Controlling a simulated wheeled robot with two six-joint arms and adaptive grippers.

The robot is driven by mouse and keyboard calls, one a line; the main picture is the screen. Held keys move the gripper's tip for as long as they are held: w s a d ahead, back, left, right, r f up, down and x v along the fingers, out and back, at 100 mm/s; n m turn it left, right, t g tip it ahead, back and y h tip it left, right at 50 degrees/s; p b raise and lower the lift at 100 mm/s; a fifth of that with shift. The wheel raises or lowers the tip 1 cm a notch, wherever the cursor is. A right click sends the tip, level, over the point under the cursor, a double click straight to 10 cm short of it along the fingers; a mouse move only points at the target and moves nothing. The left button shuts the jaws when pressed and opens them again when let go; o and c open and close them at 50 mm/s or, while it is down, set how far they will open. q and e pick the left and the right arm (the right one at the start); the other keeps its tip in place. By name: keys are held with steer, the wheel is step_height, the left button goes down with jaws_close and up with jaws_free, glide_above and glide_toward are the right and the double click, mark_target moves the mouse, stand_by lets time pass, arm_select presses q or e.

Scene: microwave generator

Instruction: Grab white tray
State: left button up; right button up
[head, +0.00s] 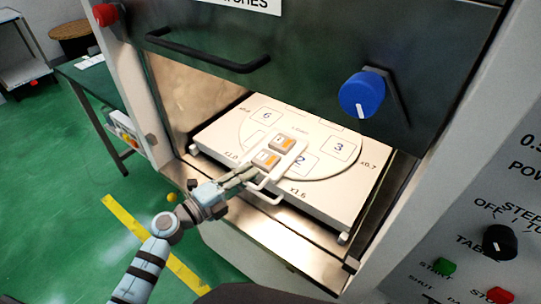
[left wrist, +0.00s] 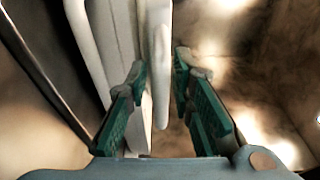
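A small white tray (head: 300,146) with a looped handle (head: 265,196) at its near side sits on the numbered white platform inside the microwave chamber. It holds two white blocks with orange labels (head: 267,159). My left gripper (head: 248,176) is at the tray's near left, by the handle. In the left wrist view my left gripper (left wrist: 157,85) is open, its green-padded fingers on either side of a white bar (left wrist: 161,60) that looks like the handle. A gap shows between the bar and the right finger; contact with the left finger is unclear. My right gripper is out of view.
The white platform (head: 335,188) has a round dial with numbers. A dark raised door (head: 300,50) with a black handle and blue knob (head: 361,94) hangs above. A control panel (head: 480,225) stands at right, a green table (head: 95,80) at left.

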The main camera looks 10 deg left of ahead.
arm_select(q)
steer(key=shift+w+d+f, duration=0.1)
steer(key=shift+w+d, duration=0.2)
steer(key=shift+w, duration=0.15)
jaws_close()
